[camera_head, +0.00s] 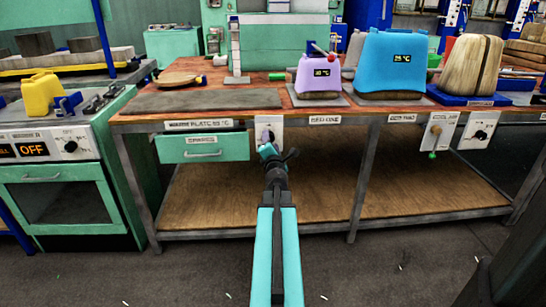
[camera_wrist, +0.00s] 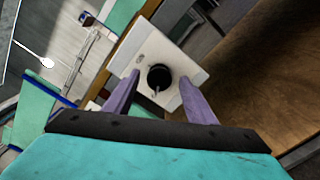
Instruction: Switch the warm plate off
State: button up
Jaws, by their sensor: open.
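The warm plate (camera_head: 205,101) is a flat dark grey slab on the workbench, left of centre, with a label (camera_head: 198,124) on the bench edge below it that seems to read "PLATE" and a temperature. A white switch panel (camera_head: 269,124) hangs from the bench edge right of that label. In the wrist view the panel (camera_wrist: 190,48) carries a round black knob (camera_wrist: 159,77) with a small pale pointer. My gripper (camera_head: 267,150) is in front of this panel. Its purple fingers (camera_wrist: 160,92) are open, one on each side of the knob, apparently not touching it.
A green drawer (camera_head: 203,148) is left of the panel. A purple press bag (camera_head: 317,74) and a blue one (camera_head: 390,60) stand on the bench. Another knob panel (camera_head: 480,132) hangs at the right. A green oven (camera_head: 60,190) stands left. The lower shelf (camera_head: 330,195) is bare.

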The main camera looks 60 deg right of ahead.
jog(key=p+v, duration=0.5)
jog(key=shift+r, duration=0.1)
dwell(0.7)
jog(key=a+p, duration=0.1)
jog(key=p, duration=0.4)
jog(key=shift+s+a, duration=0.1)
jog(key=s+a+p, duration=0.1)
jog(key=p, duration=0.5)
jog(key=shift+s, duration=0.25)
jog(key=a+p, duration=0.1)
jog(key=p, duration=0.2)
jog(key=shift+s, duration=0.3)
jog(key=shift+s+a+p, duration=0.1)
jog(key=shift+a+p, duration=0.05)
jog(key=shift+p, duration=0.6)
jog(key=shift+p+v, duration=1.95)
jog(key=shift+p, duration=1.1)
